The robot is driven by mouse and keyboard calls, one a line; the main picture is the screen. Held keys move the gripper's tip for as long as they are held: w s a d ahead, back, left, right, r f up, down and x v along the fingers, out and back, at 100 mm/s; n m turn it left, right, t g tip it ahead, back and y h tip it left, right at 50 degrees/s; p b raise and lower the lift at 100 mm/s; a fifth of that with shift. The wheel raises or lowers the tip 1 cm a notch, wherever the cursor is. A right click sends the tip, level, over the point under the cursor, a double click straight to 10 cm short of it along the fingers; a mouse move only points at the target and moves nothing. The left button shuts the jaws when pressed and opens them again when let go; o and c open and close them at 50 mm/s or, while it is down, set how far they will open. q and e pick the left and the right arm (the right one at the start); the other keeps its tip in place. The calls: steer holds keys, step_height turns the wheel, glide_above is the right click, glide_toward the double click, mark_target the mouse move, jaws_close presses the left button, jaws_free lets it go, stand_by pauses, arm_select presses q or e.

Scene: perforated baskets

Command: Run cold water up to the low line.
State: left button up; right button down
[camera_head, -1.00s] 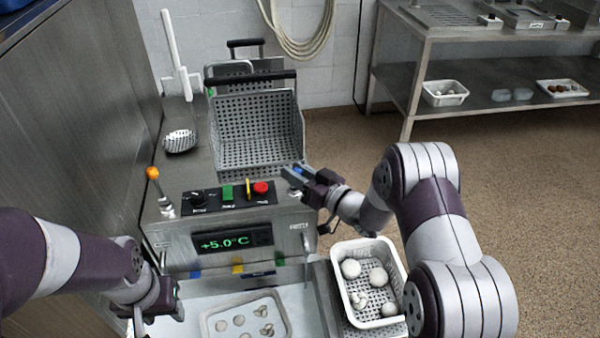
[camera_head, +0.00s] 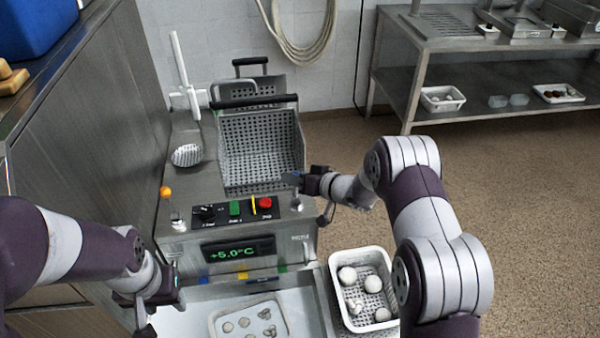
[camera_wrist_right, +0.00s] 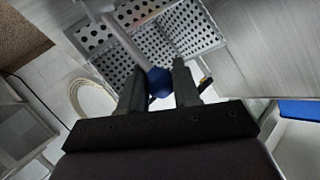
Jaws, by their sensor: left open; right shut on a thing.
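My right gripper (camera_head: 292,180) is at the right rear of the steel machine's panel, beside the basket. In the right wrist view it is shut on a blue knob (camera_wrist_right: 159,82) on a pale stem. My left gripper (camera_head: 150,318) is open, low at the left by the front basin; its fingertips are partly unclear. The steel machine (camera_head: 180,245) has a green display (camera_head: 238,251) reading +5.0°C. Blue (camera_head: 203,281), yellow (camera_head: 242,276) and green (camera_head: 282,268) marks sit below it. I cannot make out water or a low line.
An orange-knobbed lever (camera_head: 166,193), a green button (camera_head: 235,208) and a red button (camera_head: 265,203) are on top. A perforated basket (camera_head: 260,150) stands behind. A tray (camera_head: 225,318) lies in the basin; a white basket (camera_head: 338,258) of pale balls is at right.

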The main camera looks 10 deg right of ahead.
steer(key=shift+w+r, duration=0.15)
steer(key=shift+w, duration=0.05)
steer(key=shift+d, duration=0.15)
stand_by(0.3)
steer(key=c, duration=1)
jaws_free()
steer(key=shift+o, duration=0.9)
steer(key=shift+d, duration=0.15)
steer(key=shift+w, duration=0.25)
steer(key=v, duration=1.3)
steer(key=shift+s+d+f, duration=0.2)
steer(key=shift+s, duration=0.1)
steer(key=shift+c, duration=0.4)
